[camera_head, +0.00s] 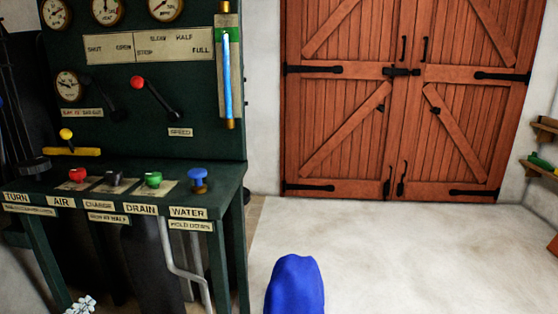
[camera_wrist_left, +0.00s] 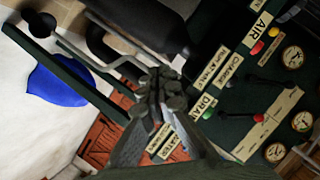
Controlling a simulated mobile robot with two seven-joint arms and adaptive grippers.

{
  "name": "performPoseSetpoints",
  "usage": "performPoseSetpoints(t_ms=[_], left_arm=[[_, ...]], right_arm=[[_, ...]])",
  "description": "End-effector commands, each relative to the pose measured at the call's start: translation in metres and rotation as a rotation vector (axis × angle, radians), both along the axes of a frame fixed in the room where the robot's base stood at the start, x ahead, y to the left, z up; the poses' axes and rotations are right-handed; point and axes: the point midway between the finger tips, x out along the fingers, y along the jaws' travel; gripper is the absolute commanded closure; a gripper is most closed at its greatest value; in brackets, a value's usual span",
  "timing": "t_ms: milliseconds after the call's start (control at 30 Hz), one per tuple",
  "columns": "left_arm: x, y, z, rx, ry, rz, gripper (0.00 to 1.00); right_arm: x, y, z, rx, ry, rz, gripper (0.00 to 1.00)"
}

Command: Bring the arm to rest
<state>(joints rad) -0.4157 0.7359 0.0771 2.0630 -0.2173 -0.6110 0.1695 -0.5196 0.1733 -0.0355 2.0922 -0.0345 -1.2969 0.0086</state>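My left gripper (camera_head: 80,305) shows only as a small pale grey piece at the bottom left edge of the head view, low in front of the green control desk. In the left wrist view its two grey fingers (camera_wrist_left: 157,92) come together at the dark ribbed tips. I see nothing held between them. The desk's labels and knobs lie beyond the fingers in that view, apart from them as far as I can tell. My right gripper is in neither view.
The dark green control desk (camera_head: 226,175) has red, green and blue (camera_head: 198,177) knobs, a yellow lever (camera_head: 66,134), gauges and a blue sight tube. A blue rounded shape (camera_head: 295,287) stands at bottom centre. Pale floor (camera_head: 400,250) is clear before the wooden doors (camera_head: 400,100). Shelves (camera_head: 543,165) are at right.

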Motion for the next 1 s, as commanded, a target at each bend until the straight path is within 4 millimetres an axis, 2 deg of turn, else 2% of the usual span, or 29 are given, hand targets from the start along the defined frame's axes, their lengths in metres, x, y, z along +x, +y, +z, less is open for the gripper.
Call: performPoseSetpoints(t_ms=[33, 133, 200, 300, 400, 500, 600, 1000], left_arm=[[-0.020, -0.005, -0.036, -0.067, 0.080, 0.071, 1.00], [-0.061, -0.022, -0.099, -0.170, 0.243, 0.185, 1.00], [-0.092, -0.042, -0.138, -0.243, 0.359, 0.250, 1.00], [-0.134, -0.077, -0.181, -0.333, 0.517, 0.315, 1.00], [-0.169, -0.111, -0.208, -0.405, 0.649, 0.354, 1.00], [-0.193, -0.137, -0.224, -0.453, 0.740, 0.373, 1.00], [-0.206, -0.151, -0.231, -0.477, 0.788, 0.381, 1.00], [-0.210, -0.155, -0.233, -0.484, 0.804, 0.383, 1.00]], right_arm=[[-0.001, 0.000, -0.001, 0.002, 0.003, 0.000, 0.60], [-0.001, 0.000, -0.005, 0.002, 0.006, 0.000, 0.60], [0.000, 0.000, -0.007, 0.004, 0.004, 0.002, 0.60], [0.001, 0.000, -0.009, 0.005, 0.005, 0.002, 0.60], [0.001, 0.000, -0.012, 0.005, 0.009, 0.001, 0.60], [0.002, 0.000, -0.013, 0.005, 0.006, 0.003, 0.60], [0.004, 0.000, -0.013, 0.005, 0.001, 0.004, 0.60], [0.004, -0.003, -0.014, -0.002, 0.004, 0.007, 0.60]])
